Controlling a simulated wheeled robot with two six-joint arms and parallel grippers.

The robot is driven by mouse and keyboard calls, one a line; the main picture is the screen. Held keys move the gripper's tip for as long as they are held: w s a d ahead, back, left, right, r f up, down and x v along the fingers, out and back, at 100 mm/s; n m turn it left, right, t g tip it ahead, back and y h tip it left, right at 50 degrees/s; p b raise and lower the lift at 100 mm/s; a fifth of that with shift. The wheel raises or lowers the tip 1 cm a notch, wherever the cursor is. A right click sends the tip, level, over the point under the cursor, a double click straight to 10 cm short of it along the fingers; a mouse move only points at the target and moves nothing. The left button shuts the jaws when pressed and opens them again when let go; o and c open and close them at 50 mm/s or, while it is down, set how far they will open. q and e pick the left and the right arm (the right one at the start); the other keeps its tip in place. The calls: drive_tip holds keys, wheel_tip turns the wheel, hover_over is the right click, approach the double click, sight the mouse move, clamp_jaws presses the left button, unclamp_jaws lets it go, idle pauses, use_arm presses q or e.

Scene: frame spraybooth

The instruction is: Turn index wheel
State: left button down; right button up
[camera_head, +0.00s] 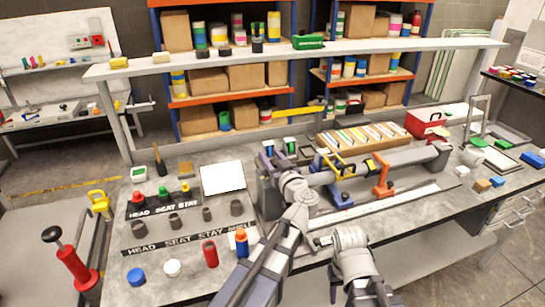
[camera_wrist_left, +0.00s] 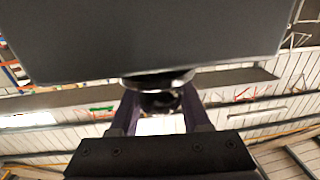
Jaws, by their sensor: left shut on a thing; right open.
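My left gripper (camera_head: 268,164) is beside the grey housing (camera_head: 269,197) at the left end of the bench fixture. In the left wrist view its two purple fingers (camera_wrist_left: 158,108) are shut on a dark round knob, the index wheel (camera_wrist_left: 160,101), just under a large dark grey block (camera_wrist_left: 150,40). In the head view the wheel cannot be made out. A grey tube (camera_head: 400,157) runs right from the fixture through yellow and orange clamps. My right arm (camera_head: 352,245) is folded in front of the bench; its gripper is open and apart from the fixture, though its fingertips are hard to make out.
Left on the bench are a HEAD SEAT STAY block (camera_head: 165,205), several dark cups, a white panel (camera_head: 222,177), and red and blue bottles. A wooden rack (camera_head: 362,135) and red toolbox (camera_head: 425,120) stand behind. Shelves line the back. The right front bench edge is mostly clear.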

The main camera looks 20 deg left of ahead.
idle(0.4)
use_arm(q)
drive_tip(key=shift+c, duration=1.8)
unclamp_jaws()
drive_tip(key=shift+s+a, duration=0.1)
